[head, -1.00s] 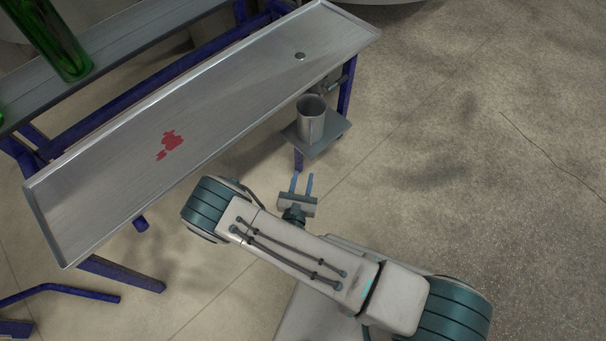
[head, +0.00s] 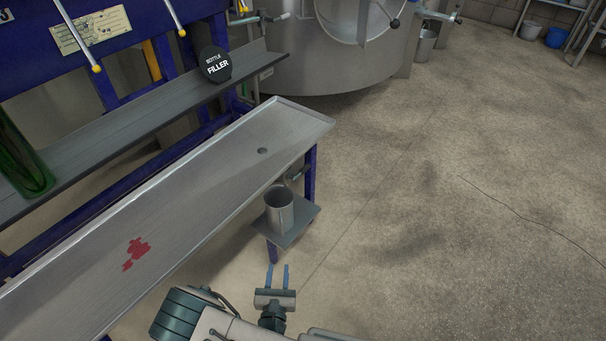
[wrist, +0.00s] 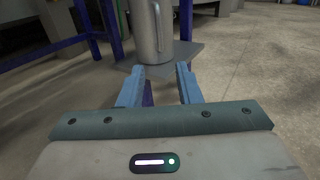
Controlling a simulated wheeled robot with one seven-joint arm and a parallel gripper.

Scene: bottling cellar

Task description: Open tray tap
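The long metal tray (head: 205,165) slopes across the left half of the head view, with a dark drain hole (head: 262,151) near its far end and a red stain on it. The tap (head: 298,173) shows only in part under the tray's far end, behind the cup; its handle position cannot be told. A metal cup (head: 279,211) stands upright on a small grey shelf (head: 300,232) below the tap. My gripper (head: 278,277) is open and empty, in front of and below the shelf. In the wrist view its two blue fingers (wrist: 160,85) are apart, with the cup (wrist: 150,32) beyond them.
A green bottle (head: 22,160) stands on the grey ledge (head: 130,110) behind the tray. A large steel tank (head: 330,55) stands at the back. The floor (head: 440,200) to the right is clear.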

